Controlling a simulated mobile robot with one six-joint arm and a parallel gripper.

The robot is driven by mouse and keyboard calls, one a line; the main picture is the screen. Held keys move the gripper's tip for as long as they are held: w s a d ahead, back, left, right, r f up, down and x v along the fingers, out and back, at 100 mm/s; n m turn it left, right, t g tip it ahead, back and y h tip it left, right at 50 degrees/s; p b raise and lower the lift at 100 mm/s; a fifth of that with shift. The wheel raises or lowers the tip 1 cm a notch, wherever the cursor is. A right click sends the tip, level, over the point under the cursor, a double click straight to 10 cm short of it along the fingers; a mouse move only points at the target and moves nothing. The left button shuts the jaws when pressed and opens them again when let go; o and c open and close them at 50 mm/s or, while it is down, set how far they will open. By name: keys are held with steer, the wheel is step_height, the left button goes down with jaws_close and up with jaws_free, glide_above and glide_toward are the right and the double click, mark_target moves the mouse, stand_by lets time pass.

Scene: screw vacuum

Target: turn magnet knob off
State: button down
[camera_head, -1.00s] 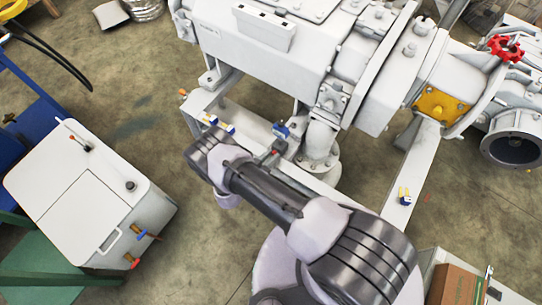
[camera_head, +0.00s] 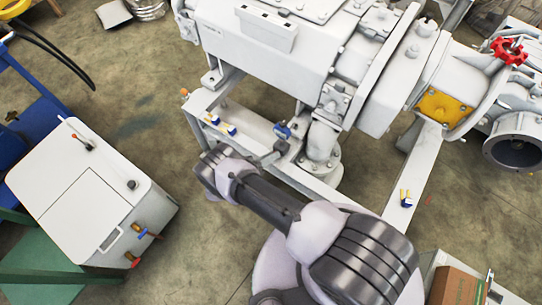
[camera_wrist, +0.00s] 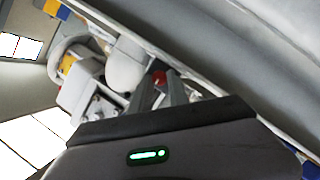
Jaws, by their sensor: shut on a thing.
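In the wrist view my gripper (camera_wrist: 172,92) has its two grey fingers close together, shut on a small red piece (camera_wrist: 158,78) at their tips. It appears to be the knob, but its shape and turn are mostly hidden by the fingers. A small blue block (camera_head: 283,130) sits on the frame just beyond my wrist. Two more small blue-and-white pieces (camera_head: 229,129) lie on the frame to its left.
The large white pump (camera_head: 275,55) stands close behind the frame. A red handwheel (camera_head: 508,50) is at the upper right. A white cabinet (camera_head: 80,195) stands left, with bare floor between.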

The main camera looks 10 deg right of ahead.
stand_by(0.4)
steer(key=c, duration=1.3)
jaws_free()
steer(key=shift+o, duration=0.2)
steer(key=m+y, duration=0.1)
steer(key=m+t, duration=0.1)
steer(key=m, duration=0.1)
steer(key=shift+s+d+r+y, duration=0.15)
steer(key=shift+y, duration=0.25)
steer(key=m, duration=0.1)
steer(key=m+t+y, duration=0.1)
steer(key=shift+s+d+m, duration=0.15)
steer(key=shift+m, duration=0.15)
steer(key=r+p+v, duration=0.1)
steer(key=p+v, duration=0.4)
steer(key=v, duration=1.3)
steer(key=w+a+r+m+y+p, duration=0.1)
steer(key=w+a+r+y, duration=0.3)
steer(key=r, duration=0.5)
steer(key=w+a+r+m+g+y+p, duration=0.1)
steer(key=w+a+r+m+y, duration=0.1)
steer(key=w+a+r+y, duration=0.3)
steer(key=w+a+r, duration=0.3)
steer(key=w+r, duration=0.1)
steer(key=r, duration=0.1)
steer(key=shift+w, duration=0.4)
